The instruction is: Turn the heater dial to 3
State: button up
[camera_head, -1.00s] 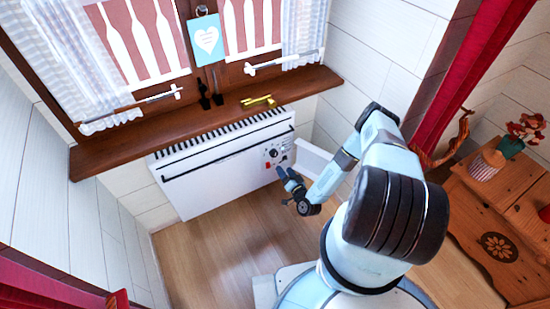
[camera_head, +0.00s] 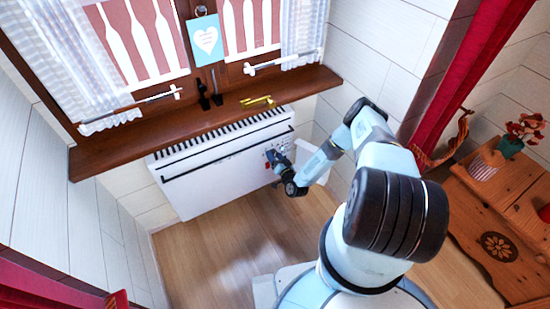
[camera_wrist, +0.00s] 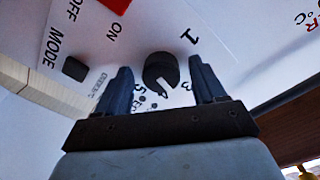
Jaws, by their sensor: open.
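The white heater (camera_head: 215,178) is on the wall under the window sill. Its round black dial (camera_wrist: 160,70) shows in the wrist view, with a pale mark on its lower edge and printed numbers 1, 3 and 5 around it. The mark lies between the 3 and the 5. My gripper (camera_wrist: 160,76) is open, one finger on each side of the dial; I cannot tell whether they touch it. In the head view my gripper (camera_head: 274,157) is at the heater's right end and covers the dial.
A red switch (camera_wrist: 115,4) marked ON and OFF and a dark MODE button (camera_wrist: 75,68) are beside the dial. The wooden sill (camera_head: 130,140) juts out above the heater, with a yellow object (camera_head: 257,101) on it. The floor (camera_head: 215,250) in front is clear.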

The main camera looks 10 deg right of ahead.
jog(key=shift+c, duration=0.3)
jog(key=c, duration=1)
jog(key=shift+n, duration=1.2)
jog(key=shift+d, duration=0.1)
jog(key=o, duration=1.1)
jog(key=shift+c, duration=0.2)
jog(key=shift+s, duration=0.1)
jog(key=v, duration=1.3)
jog(key=shift+s, duration=0.3)
jog(key=shift+d+f, duration=0.1)
